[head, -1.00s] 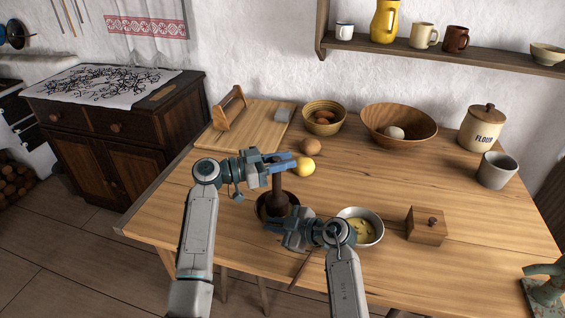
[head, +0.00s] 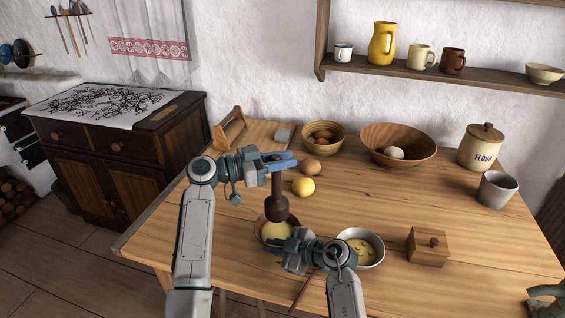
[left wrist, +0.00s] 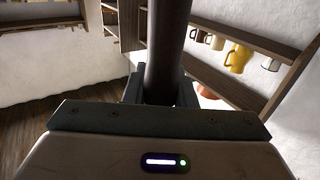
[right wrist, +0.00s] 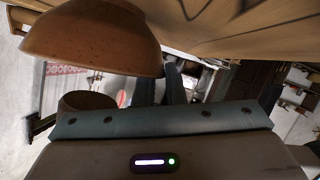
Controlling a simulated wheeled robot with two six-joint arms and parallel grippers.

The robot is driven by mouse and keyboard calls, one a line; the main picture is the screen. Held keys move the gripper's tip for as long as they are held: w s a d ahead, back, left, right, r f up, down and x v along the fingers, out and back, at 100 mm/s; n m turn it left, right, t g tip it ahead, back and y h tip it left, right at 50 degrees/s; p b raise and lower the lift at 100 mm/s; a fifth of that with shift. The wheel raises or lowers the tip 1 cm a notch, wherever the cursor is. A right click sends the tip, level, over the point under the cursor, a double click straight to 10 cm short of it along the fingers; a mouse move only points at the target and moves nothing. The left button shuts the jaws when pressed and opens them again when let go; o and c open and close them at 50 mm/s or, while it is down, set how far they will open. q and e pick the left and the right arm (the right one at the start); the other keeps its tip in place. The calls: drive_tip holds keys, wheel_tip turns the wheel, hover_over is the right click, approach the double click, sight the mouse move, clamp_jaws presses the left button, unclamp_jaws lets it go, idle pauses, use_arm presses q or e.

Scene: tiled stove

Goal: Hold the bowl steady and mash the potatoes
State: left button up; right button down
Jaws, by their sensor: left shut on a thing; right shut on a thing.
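A brown bowl (head: 259,231) with pale yellow potato mash (head: 276,232) in it stands near the table's front edge. My left gripper (head: 282,164) is shut on the upper part of a dark wooden masher (head: 279,192). The masher is upright, its broad head over the bowl at the far side of the mash; I cannot tell if it touches. Its dark handle also fills the middle of the left wrist view (left wrist: 166,50). My right gripper (head: 284,258) is shut on the bowl at its near right side. The bowl shows large in the right wrist view (right wrist: 90,40).
A metal bowl (head: 376,258) with yellow pieces stands close right of my right gripper. A wooden box (head: 428,250) is further right. A lemon (head: 303,187) and a brown egg-shaped thing (head: 311,166) lie behind the masher. A wooden bowl (head: 420,155) stands at the back.

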drive_tip(key=shift+f, duration=0.1)
drive_tip(key=c, duration=1.4)
unclamp_jaws()
drive_tip(key=v, duration=1.1)
drive_tip(key=shift+w+d, duration=0.1)
drive_tip(key=shift+s+d, duration=0.25)
drive_tip(key=shift+d, duration=0.1)
drive_tip(key=shift+r, duration=0.3)
